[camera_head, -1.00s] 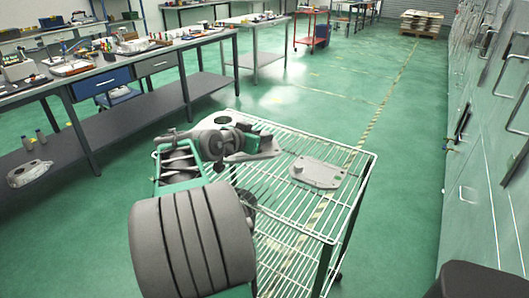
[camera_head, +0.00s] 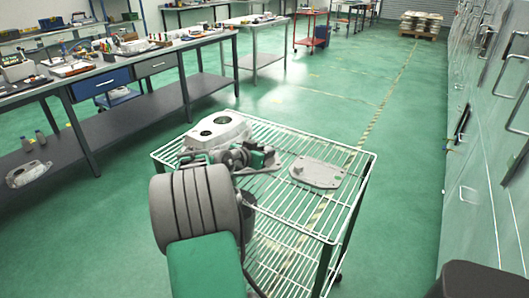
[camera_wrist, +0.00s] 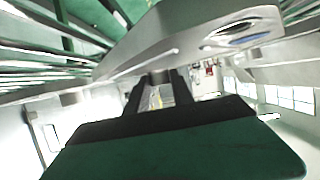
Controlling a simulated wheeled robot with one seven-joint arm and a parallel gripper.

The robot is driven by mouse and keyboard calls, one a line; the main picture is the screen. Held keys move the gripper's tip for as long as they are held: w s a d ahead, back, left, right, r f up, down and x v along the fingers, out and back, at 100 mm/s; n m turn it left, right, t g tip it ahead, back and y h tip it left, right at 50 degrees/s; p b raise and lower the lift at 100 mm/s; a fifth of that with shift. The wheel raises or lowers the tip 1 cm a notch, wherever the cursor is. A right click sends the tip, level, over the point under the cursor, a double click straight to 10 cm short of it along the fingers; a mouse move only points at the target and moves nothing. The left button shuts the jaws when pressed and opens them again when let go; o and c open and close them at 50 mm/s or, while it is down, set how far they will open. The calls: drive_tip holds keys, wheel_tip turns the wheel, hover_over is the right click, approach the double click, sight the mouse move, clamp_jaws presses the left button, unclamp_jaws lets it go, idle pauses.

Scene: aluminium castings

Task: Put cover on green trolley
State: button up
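A flat grey cast plate, which looks like the cover (camera_head: 318,172), lies on the right half of a wire-topped trolley (camera_head: 345,210). The trolley has a white wire top and shelf and dark legs. A larger grey casting with a round hole (camera_head: 232,130) sits at the trolley's back left; it also looms above my fingers in the wrist view (camera_wrist: 190,28). My gripper (camera_head: 262,160) is over the trolley top, in front of this casting and left of the plate. Its dark fingers (camera_wrist: 160,85) stand apart with a see-through gap. Contact with the casting is unclear.
A long workbench (camera_head: 130,60) with tools runs along the left, with another casting (camera_head: 28,174) on its lower shelf. Grey cabinets (camera_head: 490,150) line the right. A red cart (camera_head: 311,28) stands far back. The green floor beyond the trolley is clear.

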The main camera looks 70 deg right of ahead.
drive_tip(key=o, duration=0.4)
drive_tip(key=shift+c, duration=0.2)
